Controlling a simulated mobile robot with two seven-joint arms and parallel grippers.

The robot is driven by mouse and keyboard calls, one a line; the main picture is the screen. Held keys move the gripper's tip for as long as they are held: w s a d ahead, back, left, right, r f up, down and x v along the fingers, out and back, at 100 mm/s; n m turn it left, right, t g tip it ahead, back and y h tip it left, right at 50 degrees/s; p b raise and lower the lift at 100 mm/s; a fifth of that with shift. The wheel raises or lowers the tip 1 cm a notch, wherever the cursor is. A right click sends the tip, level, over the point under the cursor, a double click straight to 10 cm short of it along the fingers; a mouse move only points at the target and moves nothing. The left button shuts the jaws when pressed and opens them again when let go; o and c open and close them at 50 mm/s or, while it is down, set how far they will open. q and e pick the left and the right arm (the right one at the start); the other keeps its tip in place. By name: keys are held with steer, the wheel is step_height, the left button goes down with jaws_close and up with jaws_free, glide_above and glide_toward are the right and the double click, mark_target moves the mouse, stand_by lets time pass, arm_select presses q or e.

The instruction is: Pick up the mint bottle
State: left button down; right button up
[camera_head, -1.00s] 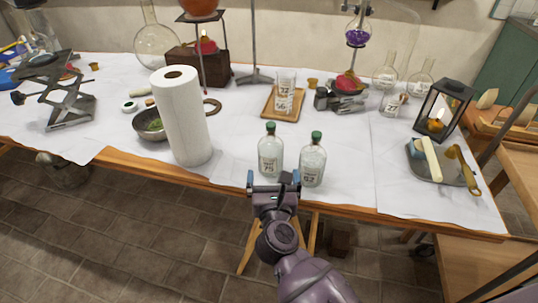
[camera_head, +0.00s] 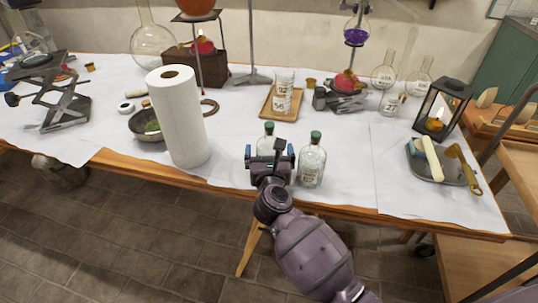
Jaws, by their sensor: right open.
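Two clear glass bottles with green caps stand upright side by side near the table's front edge. The left bottle (camera_head: 268,143) is largely hidden behind my right gripper; its cap and shoulder show above it. The right bottle (camera_head: 312,166) is in plain view with a pale label. I cannot read which one is the mint bottle. My right gripper (camera_head: 270,154) is open, with one blue-tipped finger on each side of the left bottle in the picture. I cannot tell whether it touches the glass. My left gripper is out of view.
A white paper roll (camera_head: 181,120) stands upright to the left of the bottles. A wooden tray (camera_head: 268,104) with stacked beakers lies behind them. A grey board (camera_head: 453,176) and a black lantern (camera_head: 440,110) are at the right. White cloth between is clear.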

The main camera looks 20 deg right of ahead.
steer(key=shift+c, duration=0.2)
steer(key=c, duration=1.2)
steer(key=shift+r, duration=0.1)
